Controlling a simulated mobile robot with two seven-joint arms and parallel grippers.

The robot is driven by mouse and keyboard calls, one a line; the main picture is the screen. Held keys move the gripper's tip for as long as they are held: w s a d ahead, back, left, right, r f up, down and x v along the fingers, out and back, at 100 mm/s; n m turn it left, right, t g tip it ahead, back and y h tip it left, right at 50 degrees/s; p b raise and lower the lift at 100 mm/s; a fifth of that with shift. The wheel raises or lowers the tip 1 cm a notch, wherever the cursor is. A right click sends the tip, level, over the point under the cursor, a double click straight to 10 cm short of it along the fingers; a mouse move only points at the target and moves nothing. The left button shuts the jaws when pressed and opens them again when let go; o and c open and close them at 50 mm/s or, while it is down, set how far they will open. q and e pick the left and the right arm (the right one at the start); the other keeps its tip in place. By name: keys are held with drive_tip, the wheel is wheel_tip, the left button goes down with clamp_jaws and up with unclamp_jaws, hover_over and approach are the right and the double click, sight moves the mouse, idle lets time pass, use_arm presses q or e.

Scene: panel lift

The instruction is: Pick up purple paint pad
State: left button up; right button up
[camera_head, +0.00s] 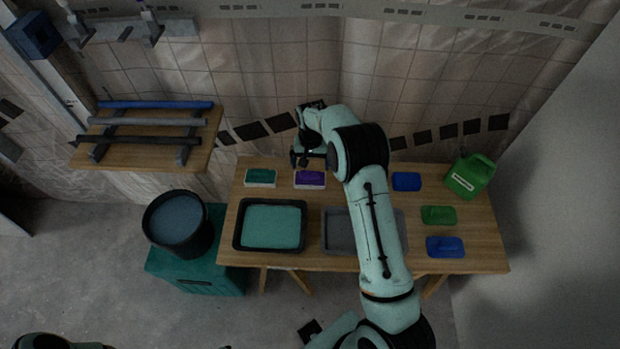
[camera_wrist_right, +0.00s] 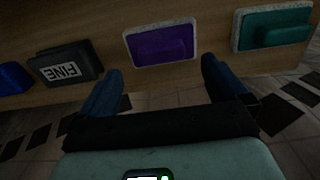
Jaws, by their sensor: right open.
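The purple paint pad (camera_head: 310,180) lies near the back edge of the wooden table, between the teal pad and my right arm. It has a purple top and a pale rim. In the right wrist view the purple pad (camera_wrist_right: 160,44) is ahead of and between my fingers, apart from them. My right gripper (camera_head: 309,161) is just behind the pad in the head view, with its blue fingers spread. In the right wrist view the right gripper (camera_wrist_right: 158,88) is open and empty. My left gripper does not show.
A teal pad (camera_head: 261,177) lies left of the purple one. A black tray of teal paint (camera_head: 240,241) and a grey tray (camera_head: 334,239) stand in front. Blue pads (camera_head: 406,181), a green pad (camera_head: 438,215) and a green jug (camera_head: 470,177) are on the right. A black block marked FINE (camera_wrist_right: 68,64) lies nearby.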

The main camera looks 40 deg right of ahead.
sight(310, 173)
wheel_tip(310, 173, down, 6)
drive_tip(key=shift+a+r, duration=0.1)
drive_tip(key=shift+r, duration=0.05)
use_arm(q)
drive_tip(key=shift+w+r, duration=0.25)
use_arm(e)
drive_tip(key=c, duration=1.1)
drive_tip(key=shift+r, duration=0.1)
use_arm(q)
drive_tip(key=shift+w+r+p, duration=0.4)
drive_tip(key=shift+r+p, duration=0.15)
drive_tip(key=shift+p, duration=0.05)
use_arm(e)
wheel_tip(310, 173, up, 20)
drive_tip(key=shift+f, duration=0.1)
